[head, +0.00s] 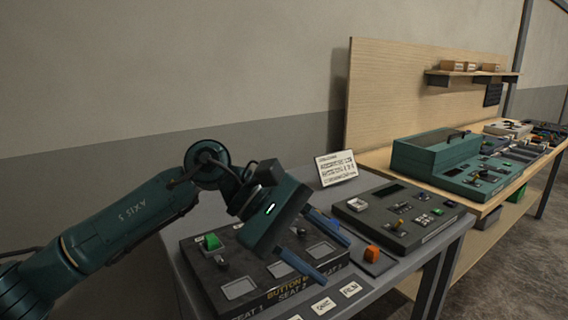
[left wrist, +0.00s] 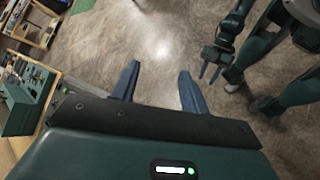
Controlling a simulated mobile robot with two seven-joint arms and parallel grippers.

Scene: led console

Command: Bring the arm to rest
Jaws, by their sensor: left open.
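My left arm (head: 130,220) comes in from the left in the head view, bent at the elbow. Its left gripper (head: 337,262) is open, with two blue fingers spread and nothing seen between them. In the head view the gripper overlaps the dark console (head: 240,288) with a green button (head: 211,241) and square seats; whether it touches cannot be told. In the left wrist view the open fingers (left wrist: 159,68) point over bare floor. Another dark green arm with blue fingers, seemingly my right gripper (left wrist: 209,72), shows small at the upper right.
A second dark panel (head: 400,228) sits on the grey table to the right, with an orange block (head: 372,252) at its near left. A white sign (head: 336,168) stands behind. A green case (head: 435,152) is on the wooden bench.

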